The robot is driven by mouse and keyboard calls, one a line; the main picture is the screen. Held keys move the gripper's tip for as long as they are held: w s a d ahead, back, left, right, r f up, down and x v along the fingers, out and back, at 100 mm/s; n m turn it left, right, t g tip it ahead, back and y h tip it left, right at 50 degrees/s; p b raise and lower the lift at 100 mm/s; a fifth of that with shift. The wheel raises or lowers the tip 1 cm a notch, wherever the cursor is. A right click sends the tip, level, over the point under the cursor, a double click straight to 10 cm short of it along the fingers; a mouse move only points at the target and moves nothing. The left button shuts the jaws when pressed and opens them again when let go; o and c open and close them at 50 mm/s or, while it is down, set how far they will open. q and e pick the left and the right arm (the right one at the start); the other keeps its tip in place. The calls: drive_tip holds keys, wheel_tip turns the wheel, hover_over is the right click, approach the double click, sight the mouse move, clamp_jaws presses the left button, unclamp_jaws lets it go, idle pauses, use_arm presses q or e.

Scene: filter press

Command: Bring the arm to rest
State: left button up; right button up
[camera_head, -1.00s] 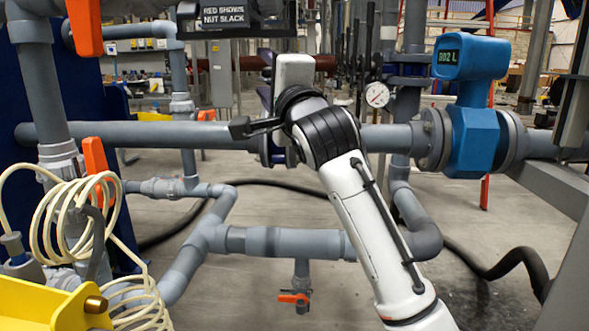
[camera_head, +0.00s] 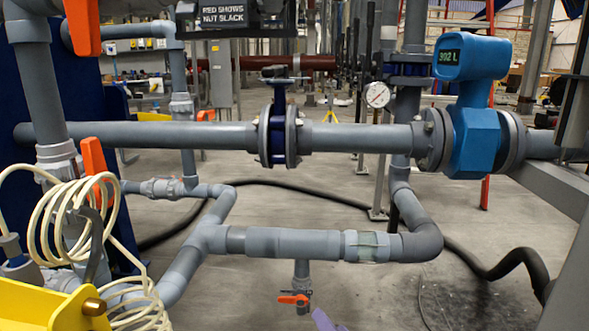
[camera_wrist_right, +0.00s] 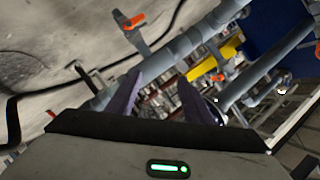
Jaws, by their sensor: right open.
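My right gripper (camera_wrist_right: 158,82) shows in the right wrist view with its two purple fingers apart and nothing between them. In the head view only a small purple tip of it (camera_head: 324,320) shows at the bottom edge; the rest of that arm is out of frame. The blue flanged valve (camera_head: 277,135) on the horizontal grey pipe is in full view, with a dark handle (camera_head: 275,72) on top. Nothing touches it. My left gripper is not in view.
A blue flow meter (camera_head: 472,130) with a lit display and a round gauge (camera_head: 377,95) are at right. A lower grey pipe (camera_head: 285,243) has an orange-handled tap (camera_head: 295,298). A coiled cream hose (camera_head: 80,225) and yellow part (camera_head: 45,305) are at lower left.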

drive_tip(key=s+d+f+n+g, duration=0.25)
drive_tip(key=s+f, duration=0.25)
drive_tip(key=s, duration=0.4)
drive_tip(key=s+d+f+n+g, duration=0.1)
drive_tip(key=s+d+f+n, duration=0.2)
drive_tip(key=s, duration=0.5)
drive_tip(key=s+d+f+n+g, duration=0.1)
drive_tip(key=s+f+n, duration=0.1)
drive_tip(key=s+f, duration=0.55)
use_arm(q)
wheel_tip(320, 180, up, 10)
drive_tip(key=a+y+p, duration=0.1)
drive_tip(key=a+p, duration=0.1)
drive_tip(key=p, duration=1.5)
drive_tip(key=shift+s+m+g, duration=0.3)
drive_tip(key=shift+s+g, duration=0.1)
use_arm(e)
wheel_tip(320, 180, up, 11)
drive_tip(key=s+d+h, duration=0.1)
drive_tip(key=s, duration=0.1)
drive_tip(key=shift+d+n+g+h, duration=0.15)
drive_tip(key=shift+n+g+h, duration=0.15)
drive_tip(key=shift+n+g, duration=0.05)
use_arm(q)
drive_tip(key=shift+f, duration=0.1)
use_arm(e)
drive_tip(key=shift+f, duration=0.1)
